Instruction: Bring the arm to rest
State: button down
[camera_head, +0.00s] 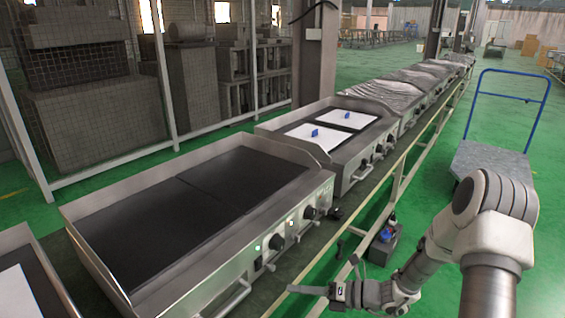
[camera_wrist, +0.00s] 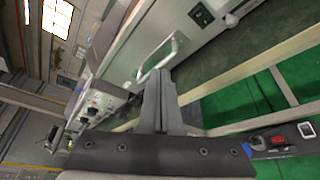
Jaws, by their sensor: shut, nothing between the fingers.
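My gripper (camera_head: 308,290) is low at the front of the line of griddles, to the right of the nearest full griddle (camera_head: 190,200). Its fingers are together and hold nothing. In the wrist view the closed fingers of my gripper (camera_wrist: 158,78) point toward a griddle's front handle (camera_wrist: 160,58), and a gap to it cannot be judged. My arm reaches in from the lower right of the head view, bent at the elbow.
Green indicator lights and knobs (camera_head: 276,242) show on the griddle front. Another griddle (camera_head: 335,135) carries white sheets with blue items. A dark box (camera_head: 383,243) sits by the rail at right. A blue-handled cart (camera_head: 495,160) stands behind my arm.

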jog(key=s+r+n+g+h, duration=0.6)
jog(key=s+r+n, duration=0.7)
jog(key=n, duration=0.6)
jog(key=s+d+r+n+t+h, duration=0.7)
jog(key=s+d+r+n+h, duration=0.25)
jog(key=r+n, duration=0.4)
notch_tip(320, 180, up, 14)
jog(key=p, duration=1.4)
jog(key=shift+f+y+p, duration=0.15)
jog(key=shift+y+p, duration=0.2)
jog(key=shift+y, duration=0.1)
